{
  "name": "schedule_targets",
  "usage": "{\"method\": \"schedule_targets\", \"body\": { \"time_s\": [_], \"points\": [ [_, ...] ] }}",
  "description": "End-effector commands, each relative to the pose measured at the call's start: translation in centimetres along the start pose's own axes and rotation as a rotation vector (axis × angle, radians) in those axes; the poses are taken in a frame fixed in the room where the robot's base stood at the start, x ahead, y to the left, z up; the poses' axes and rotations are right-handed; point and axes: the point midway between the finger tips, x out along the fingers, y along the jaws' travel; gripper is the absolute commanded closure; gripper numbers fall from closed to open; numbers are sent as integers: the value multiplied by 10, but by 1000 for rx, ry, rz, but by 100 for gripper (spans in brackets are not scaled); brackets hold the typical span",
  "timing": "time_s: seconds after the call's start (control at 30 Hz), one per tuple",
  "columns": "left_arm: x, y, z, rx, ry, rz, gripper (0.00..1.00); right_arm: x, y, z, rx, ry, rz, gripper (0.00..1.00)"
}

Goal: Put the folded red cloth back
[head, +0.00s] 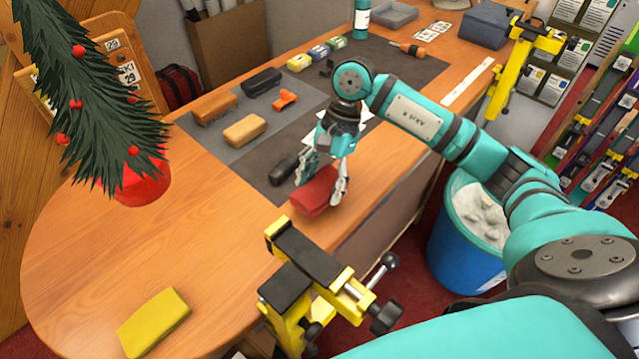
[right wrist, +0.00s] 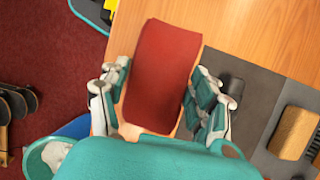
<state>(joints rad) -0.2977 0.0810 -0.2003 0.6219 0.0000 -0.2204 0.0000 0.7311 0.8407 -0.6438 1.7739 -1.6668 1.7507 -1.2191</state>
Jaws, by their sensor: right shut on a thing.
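The folded red cloth (head: 314,194) is at the bench's right edge, between the grey mat and the yellow clamp. It also shows in the right wrist view (right wrist: 163,65), flat and folded into a long block. My right gripper (head: 318,184) points down with its fingers shut on the cloth's two long sides; in the right wrist view the fingers (right wrist: 158,98) flank it. I cannot tell whether the cloth touches the bench top or is just above it. My left gripper is not in view.
A yellow folded cloth (head: 153,322) lies at the bench's front left. A yellow-black clamp (head: 290,262) rises at the near edge. The grey mat (head: 300,118) holds brushes and small tools. A potted tree (head: 143,185) stands left. Bare wood (head: 190,240) lies between. A blue bin (head: 465,255) stands right.

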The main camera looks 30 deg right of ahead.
Motion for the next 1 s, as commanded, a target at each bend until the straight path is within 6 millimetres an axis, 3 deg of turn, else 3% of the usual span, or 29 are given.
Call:
{"method": "schedule_targets", "body": {
  "time_s": [0.17, 0.4, 0.8, 0.83, 1.0],
  "points": [
    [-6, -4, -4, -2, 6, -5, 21, 4, -6, -4, 1, -1, 4, 67],
    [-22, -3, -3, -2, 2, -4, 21, 30, -6, -14, 1, -2, 4, 67],
    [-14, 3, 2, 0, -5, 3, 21, 37, -6, -18, -1, 1, 1, 67],
    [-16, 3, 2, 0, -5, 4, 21, 36, -6, -17, -1, 1, 1, 33],
    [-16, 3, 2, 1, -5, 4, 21, 35, -6, -17, -1, 0, 2, 13]
  ]
}}
